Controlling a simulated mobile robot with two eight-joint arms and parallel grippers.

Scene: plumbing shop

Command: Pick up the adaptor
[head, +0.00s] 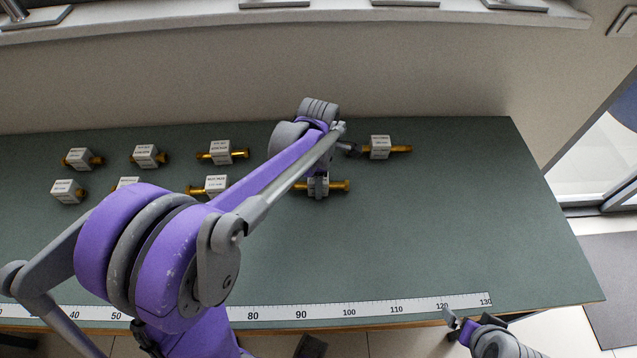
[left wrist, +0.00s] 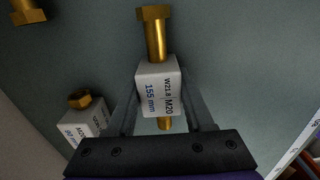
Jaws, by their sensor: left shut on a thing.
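The adaptor (head: 340,186) is a pale labelled block with brass ends, in the front row right of centre in the head view. In the left wrist view, the adaptor (left wrist: 158,75) reads "W21.8 M20" and "155 mm", with a long brass end pointing up and a short one below. My left gripper (head: 318,184) is shut on its block, one finger on each side. My arm hides part of it in the head view. My right gripper (head: 459,324) is at the bottom right near the table's front edge, away from the adaptors; its opening is unclear.
Several similar adaptors stand on the green table (head: 450,230), including one behind at the right (head: 380,147) and one left of the held one (head: 216,184). A ruler strip (head: 420,304) runs along the front edge. The table's right part is clear.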

